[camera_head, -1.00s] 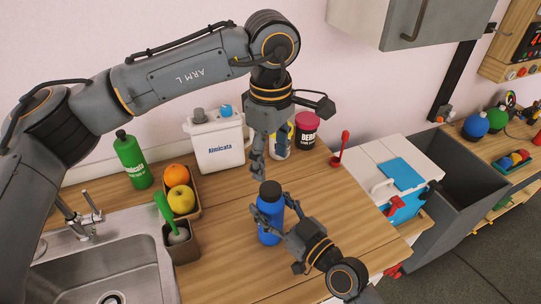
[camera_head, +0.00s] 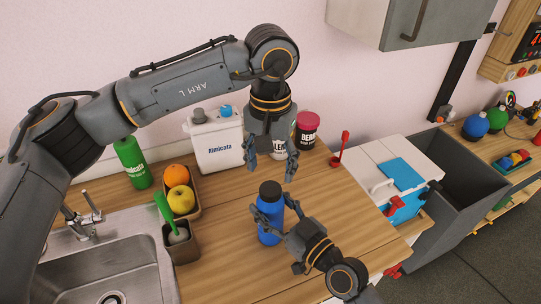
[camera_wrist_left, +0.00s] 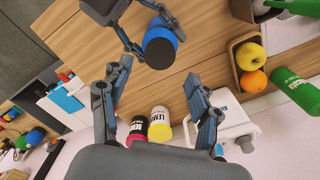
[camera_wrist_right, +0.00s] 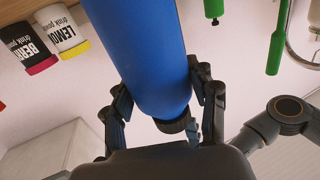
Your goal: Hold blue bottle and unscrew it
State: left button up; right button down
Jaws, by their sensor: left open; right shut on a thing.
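The blue bottle (camera_head: 269,225) stands upright on the wooden counter, with its dark cap (camera_head: 270,190) on top. My right gripper (camera_head: 274,218) is shut on the bottle's body from the front right, and the right wrist view shows its fingers on both sides of the blue body (camera_wrist_right: 160,60). My left gripper (camera_head: 270,170) points down above and slightly behind the cap. It is open and empty, apart from the bottle. In the left wrist view the cap (camera_wrist_left: 160,52) shows beyond the spread fingers.
A white canister (camera_head: 218,145), a green bottle (camera_head: 132,162) and a bin with an orange and an apple (camera_head: 194,208) stand at the back left. Two drink powder jars (camera_head: 307,130) stand behind my left gripper. The sink (camera_head: 100,265) is at left. The counter right of the bottle is mostly clear.

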aim_at(271, 188)
pick_arm(q)
jog(key=shift+f, duration=3.05)
